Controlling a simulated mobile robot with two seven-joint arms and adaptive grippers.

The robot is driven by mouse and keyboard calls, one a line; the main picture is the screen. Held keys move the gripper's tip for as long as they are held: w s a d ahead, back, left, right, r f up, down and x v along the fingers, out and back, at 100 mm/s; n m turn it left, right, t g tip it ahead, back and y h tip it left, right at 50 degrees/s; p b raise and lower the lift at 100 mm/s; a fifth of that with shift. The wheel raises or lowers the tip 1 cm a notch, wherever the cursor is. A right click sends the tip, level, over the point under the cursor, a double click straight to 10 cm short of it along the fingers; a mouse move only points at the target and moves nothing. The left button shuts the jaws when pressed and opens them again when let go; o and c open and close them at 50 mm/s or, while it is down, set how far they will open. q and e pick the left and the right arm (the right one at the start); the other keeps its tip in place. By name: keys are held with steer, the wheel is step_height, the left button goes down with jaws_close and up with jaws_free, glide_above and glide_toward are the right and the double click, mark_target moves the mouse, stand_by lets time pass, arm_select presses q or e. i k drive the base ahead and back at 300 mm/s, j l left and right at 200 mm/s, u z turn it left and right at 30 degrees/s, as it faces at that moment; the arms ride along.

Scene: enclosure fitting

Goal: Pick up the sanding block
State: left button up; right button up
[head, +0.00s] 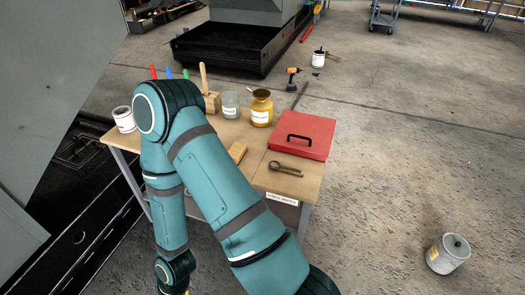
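A small tan block (239,150), which looks like the sanding block, lies on the wooden table (262,150) near its middle. It sits just right of my teal arm, which crosses in front of the table and may hide part of it. The arm rises from the bottom edge, bends at the upper left of the table and drops down again on the left.
A red toolbox (315,136), a spoon-like metal tool (285,168), a yellow jar (261,110), a glass jar (230,106), a wooden holder (212,102) and a white can (124,120) stand on the table. A paint can (447,254) stands on the floor. Floor to the right is mostly free.

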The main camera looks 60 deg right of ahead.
mark_target(237, 151)
steer(key=z, duration=0.4)
steer(key=l+z, duration=0.1)
steer(key=z, duration=0.75)
steer(key=l+z, duration=0.1)
steer(key=z, duration=0.3)
steer(key=u, duration=1.6)
steer(key=z, duration=1.75)
steer(key=j+z, duration=0.15)
steer(key=z, duration=0.25)
steer(key=i+j+z, duration=0.1)
steer(key=z, duration=0.35)
steer(key=j+z, duration=0.25)
steer(key=z, duration=0.15)
